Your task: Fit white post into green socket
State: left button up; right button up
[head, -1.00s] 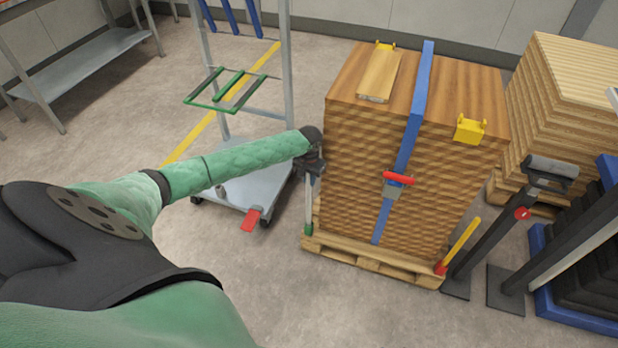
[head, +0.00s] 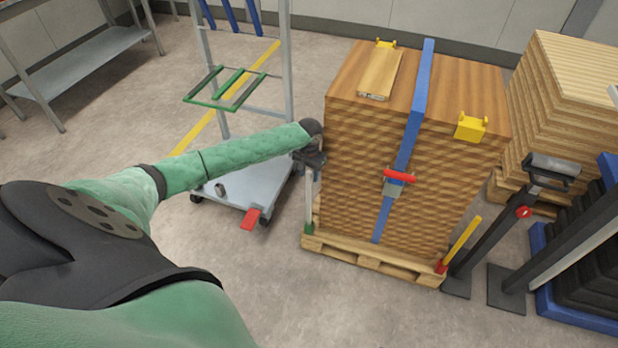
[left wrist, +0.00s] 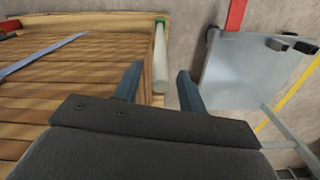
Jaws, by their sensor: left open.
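The white post (head: 309,202) stands upright at the front left corner of the wooden pallet, its lower end at the green socket (head: 309,229). Whether it is fully seated cannot be told. My left gripper (head: 314,172) is at the upper end of the post and hides part of it. In the left wrist view the post (left wrist: 160,62) lies in line with the gap between the open fingers (left wrist: 161,82), with the green socket (left wrist: 161,20) at its far end. The fingers do not appear to touch the post. My right gripper is not in view.
A strapped wooden stack (head: 350,170) stands on the pallet (head: 370,262), right beside the post. A yellow post (head: 460,243) stands in a red socket (head: 440,267) at the pallet's right corner. A grey cart (head: 240,190) is close on the left. Floor in front is clear.

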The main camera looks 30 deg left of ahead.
pick_arm(q)
notch_tip(320, 180, up, 11)
jog(key=s+d+f+m+t+h, duration=0.1)
jog(key=s+d+f, duration=0.5)
jog(key=d, duration=0.3)
jog(key=s+d+f+m+h, duration=0.1)
jog(key=s+d+f, duration=0.4)
jog(key=d, duration=0.3)
jog(key=s+d+f+m+t+h, duration=0.1)
jog(key=s+d+f+m, duration=0.1)
jog(key=s+d+f, duration=0.55)
jog(key=s+d+r+t, duration=0.1)
jog(key=s+d, duration=0.6)
jog(key=s, duration=0.2)
jog(key=s+d+r+n+t+h, duration=0.1)
jog(key=s+d+t, duration=0.1)
jog(key=s+d, duration=0.4)
jog(key=s, duration=0.3)
jog(key=shift+s+d+r, duration=0.25)
jog(key=shift+s+d, duration=0.05)
jog(key=shift+d, duration=0.05)
